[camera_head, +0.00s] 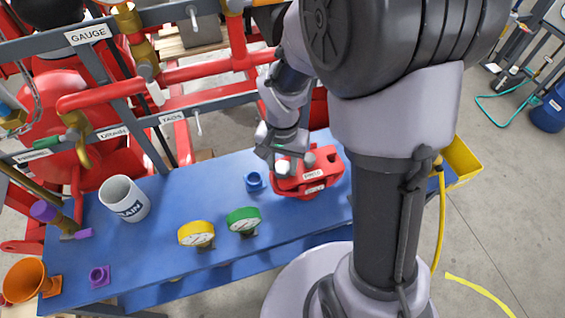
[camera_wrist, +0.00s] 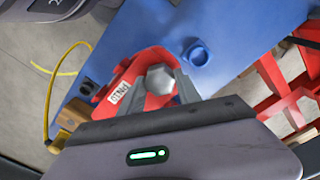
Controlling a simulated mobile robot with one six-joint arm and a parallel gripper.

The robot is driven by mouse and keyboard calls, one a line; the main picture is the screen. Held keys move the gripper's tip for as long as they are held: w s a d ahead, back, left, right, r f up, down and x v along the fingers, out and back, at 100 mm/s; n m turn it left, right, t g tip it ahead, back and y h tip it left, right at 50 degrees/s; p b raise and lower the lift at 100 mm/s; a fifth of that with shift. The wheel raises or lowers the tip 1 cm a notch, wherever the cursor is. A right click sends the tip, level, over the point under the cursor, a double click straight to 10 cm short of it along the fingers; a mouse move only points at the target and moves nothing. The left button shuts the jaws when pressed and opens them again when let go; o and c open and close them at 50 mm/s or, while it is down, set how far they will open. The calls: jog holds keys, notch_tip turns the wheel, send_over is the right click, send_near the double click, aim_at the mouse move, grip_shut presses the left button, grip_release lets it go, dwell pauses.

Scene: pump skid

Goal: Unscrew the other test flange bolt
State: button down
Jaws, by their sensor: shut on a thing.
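The red test flange (camera_head: 318,180) lies at the right end of the blue bench, with a small white label on it. It also shows in the wrist view (camera_wrist: 135,72). A grey hex bolt head (camera_wrist: 160,79) stands on the flange. My gripper (camera_head: 280,160) is over the flange's left part; in the wrist view its fingers (camera_wrist: 165,88) are on both sides of the bolt head and shut on it. The bolt's shank is hidden. A second grey bolt head (camera_head: 310,159) shows on the flange in the head view.
On the blue bench (camera_head: 160,235) stand a blue fitting (camera_head: 254,181), a green gauge (camera_head: 243,221), a yellow gauge (camera_head: 196,234) and a white drain cup (camera_head: 124,198). Red pipes and a grey frame rise behind. A yellow bin (camera_head: 461,162) is at the right end.

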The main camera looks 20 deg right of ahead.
jog(key=n, duration=0.1)
jog(key=n+p, duration=0.1)
jog(key=n, duration=0.3)
jog(key=shift+r+p, duration=0.25)
jog(key=shift+p, duration=0.15)
jog(key=n+p, duration=0.1)
jog(key=n, duration=0.2)
jog(key=n+p, duration=0.1)
jog(key=n, duration=0.4)
jog(key=shift+f+n, duration=0.2)
jog(key=shift+n, duration=0.8)
jog(key=c, duration=0.8)
grip_release()
jog(key=shift+o, duration=0.2)
notch_tip(320, 180, up, 17)
jog(key=p, duration=0.5)
jog(key=shift+r+p, duration=0.2)
jog(key=shift+p, duration=0.1)
